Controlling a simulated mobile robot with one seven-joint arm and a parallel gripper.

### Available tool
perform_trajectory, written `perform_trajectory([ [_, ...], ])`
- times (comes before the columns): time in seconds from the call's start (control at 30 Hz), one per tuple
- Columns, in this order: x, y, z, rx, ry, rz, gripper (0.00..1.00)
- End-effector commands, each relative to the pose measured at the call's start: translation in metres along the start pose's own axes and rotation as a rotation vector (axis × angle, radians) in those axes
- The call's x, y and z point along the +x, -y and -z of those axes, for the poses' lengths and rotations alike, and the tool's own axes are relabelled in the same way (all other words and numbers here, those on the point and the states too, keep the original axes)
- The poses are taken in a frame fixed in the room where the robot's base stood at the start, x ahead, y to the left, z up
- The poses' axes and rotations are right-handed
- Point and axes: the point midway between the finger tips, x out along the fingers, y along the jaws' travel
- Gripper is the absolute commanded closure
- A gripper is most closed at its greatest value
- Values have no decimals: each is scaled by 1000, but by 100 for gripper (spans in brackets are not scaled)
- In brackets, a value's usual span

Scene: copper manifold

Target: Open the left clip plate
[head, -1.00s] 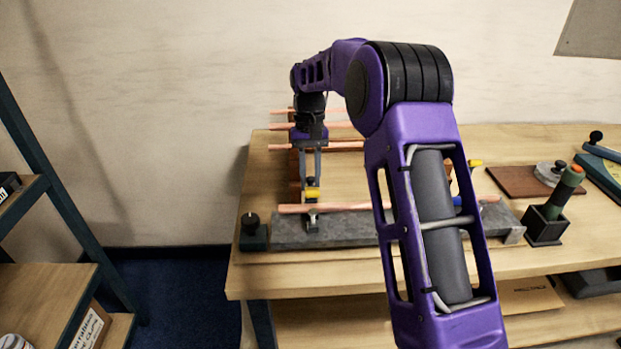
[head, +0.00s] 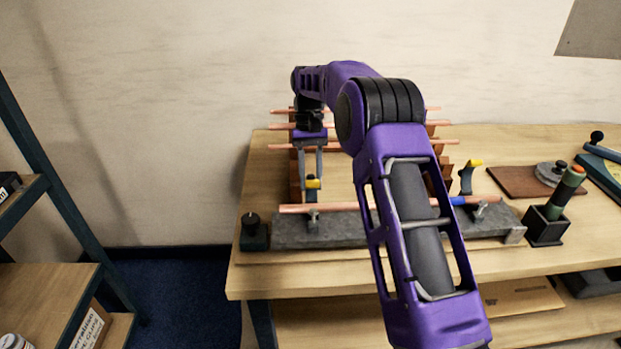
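The left clip plate (head: 313,184) has a yellow end and is raised above its post on the grey bar (head: 345,233). My gripper (head: 311,178) comes down from behind and above, with one finger on each side of the yellow end, and appears closed on it. Finger contact is small in view. A copper pipe (head: 335,208) lies along the bar on two clip posts, below the left plate. The right clip plate (head: 466,178), dark with a yellow tip, stands up behind the pipe's right end. My forearm hides the middle of the pipe.
Several copper pipes (head: 283,147) lie on a wooden rack behind. A dark knob block (head: 254,234) stands left of the bar. A holder with a green-handled tool (head: 551,216) and a brown board (head: 516,182) are at right. The table front (head: 300,285) is clear.

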Motion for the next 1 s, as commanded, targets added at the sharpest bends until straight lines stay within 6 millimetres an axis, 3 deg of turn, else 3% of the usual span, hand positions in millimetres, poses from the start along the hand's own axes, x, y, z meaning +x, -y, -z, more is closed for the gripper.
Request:
perform_trajectory([
  [0.03,0,0,0,0,-1,0,55],
  [0.17,-1,0,0,0,-2,1,32],
  [0.2,-1,0,0,0,-2,1,30],
  [0.53,-4,0,0,-1,-4,1,30],
  [1.0,-42,1,1,-1,-6,2,30],
])
